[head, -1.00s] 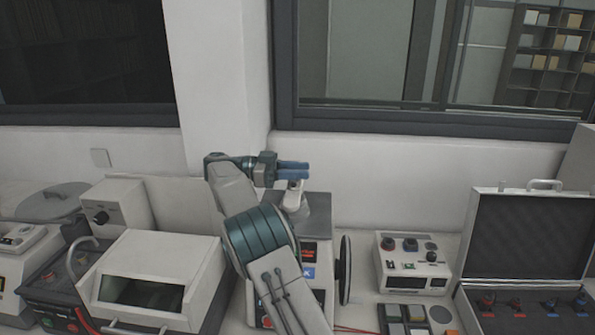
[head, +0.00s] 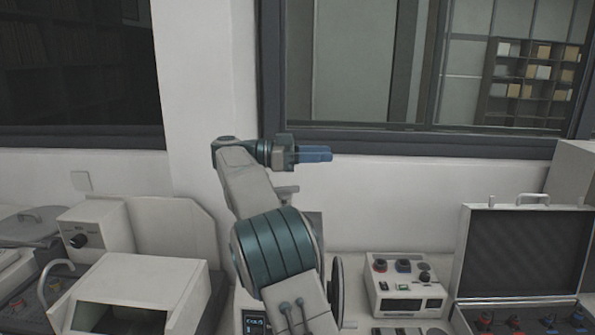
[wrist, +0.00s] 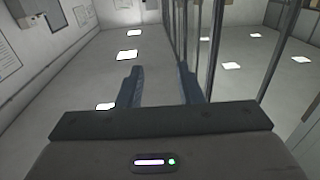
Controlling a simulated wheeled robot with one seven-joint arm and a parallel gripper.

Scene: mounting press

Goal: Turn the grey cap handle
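My gripper (head: 328,154) is raised above the mounting press (head: 316,228), its blue fingers pointing right in the head view. In the wrist view the two fingers (wrist: 160,72) stand apart with nothing between them. The grey cap handle (head: 288,190) shows only in part, below the gripper and just right of my arm. The gripper is clear of it. My arm hides most of the press and its cap, so I cannot tell the handle's full angle. The press's small display (head: 257,322) shows blue text.
A dark round wheel (head: 337,290) stands at the press's right side. Further right are a control box (head: 404,285) with knobs and an open case (head: 525,250). A white hooded machine (head: 140,285) stands to the left. The air around the gripper is free, with wall and window behind.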

